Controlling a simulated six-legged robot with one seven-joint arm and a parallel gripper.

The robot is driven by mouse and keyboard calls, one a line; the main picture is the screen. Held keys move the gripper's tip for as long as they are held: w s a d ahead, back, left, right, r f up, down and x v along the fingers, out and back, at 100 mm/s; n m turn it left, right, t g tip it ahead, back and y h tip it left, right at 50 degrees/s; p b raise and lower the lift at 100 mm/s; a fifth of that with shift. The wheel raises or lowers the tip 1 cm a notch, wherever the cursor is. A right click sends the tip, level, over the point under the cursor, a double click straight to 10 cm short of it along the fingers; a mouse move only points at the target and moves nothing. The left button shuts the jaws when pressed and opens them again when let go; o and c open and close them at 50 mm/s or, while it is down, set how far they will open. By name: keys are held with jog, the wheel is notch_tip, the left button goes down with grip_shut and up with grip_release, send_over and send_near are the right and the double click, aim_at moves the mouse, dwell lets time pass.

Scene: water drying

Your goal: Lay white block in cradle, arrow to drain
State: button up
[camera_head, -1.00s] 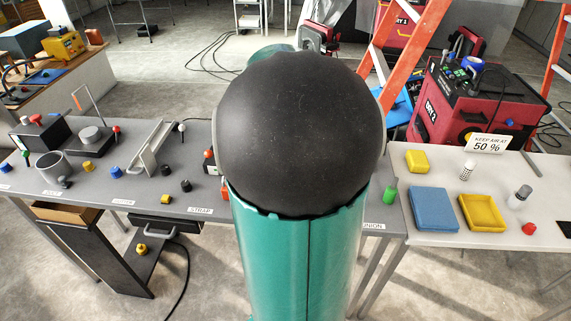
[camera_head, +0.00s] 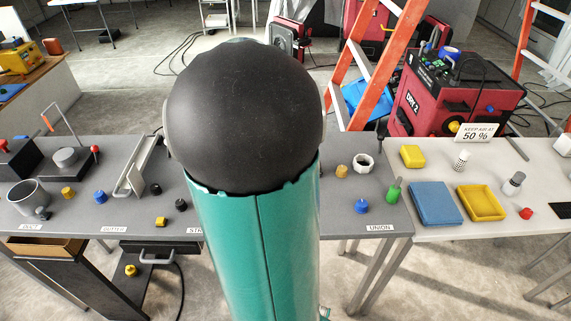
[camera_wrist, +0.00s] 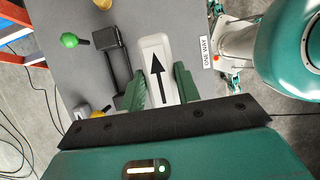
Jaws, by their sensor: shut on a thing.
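In the wrist view the white block (camera_wrist: 154,48) has a black arrow on its upper face, pointing to the top of the picture. My gripper (camera_wrist: 160,88) has its green fingers on either side of the block and is shut on it. A grey tabletop lies below, with a ONE WAY label (camera_wrist: 206,53) to the right of the block. I cannot make out a cradle or a drain for certain. In the head view my arm hides my gripper and the block.
In the wrist view a dark bracket (camera_wrist: 112,50) and a green knob (camera_wrist: 69,40) stand left of the block. In the head view a metal channel (camera_head: 143,165) and a grey cup (camera_head: 28,197) stand left.

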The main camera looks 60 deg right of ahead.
jog(key=w+d+f, duration=0.1)
jog(key=d+f, duration=0.1)
jog(key=d, duration=0.1)
jog(key=w+d+f, duration=0.1)
jog(key=d+f, duration=0.2)
jog(key=d, duration=0.1)
jog(key=w+d+f, duration=0.1)
jog(key=d+f, duration=0.2)
jog(key=shift+w+d+f, duration=0.2)
jog(key=shift+w, duration=0.2)
jog(key=shift+w+d+f, duration=0.15)
jog(key=shift+f, duration=1.6)
jog(key=shift+f, duration=0.6)
jog(key=o, duration=1.1)
jog(key=shift+c, duration=0.2)
